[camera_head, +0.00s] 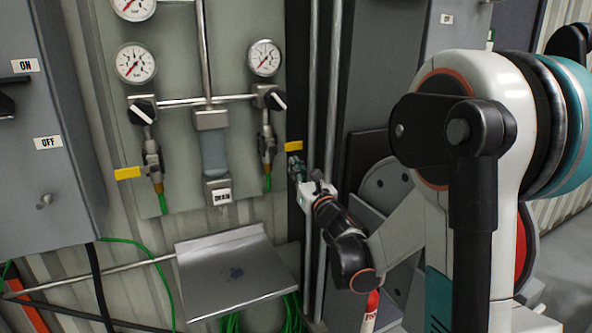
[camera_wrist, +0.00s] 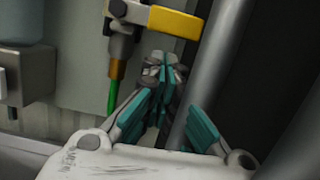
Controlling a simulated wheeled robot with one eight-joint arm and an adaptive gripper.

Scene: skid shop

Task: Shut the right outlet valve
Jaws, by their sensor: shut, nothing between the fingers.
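The right outlet valve (camera_head: 267,149) hangs below the right gauge, with a green hose at its lower end. Its yellow handle (camera_head: 293,146) points sideways to the right. In the wrist view the yellow handle (camera_wrist: 175,22) crosses the top, and the valve body (camera_wrist: 123,42) with its brass fitting is left of my fingertips. My gripper (camera_head: 296,169) is shut and empty, just below the handle and right of the valve. It also shows in the wrist view (camera_wrist: 160,68). I cannot tell whether the fingertips touch the handle.
The left outlet valve (camera_head: 153,162) has its own yellow handle (camera_head: 127,173), pointing left. A drain bottle (camera_head: 214,153) hangs between the valves. Vertical pipes (camera_head: 328,95) stand close right of my gripper. A metal shelf (camera_head: 235,277) juts out below.

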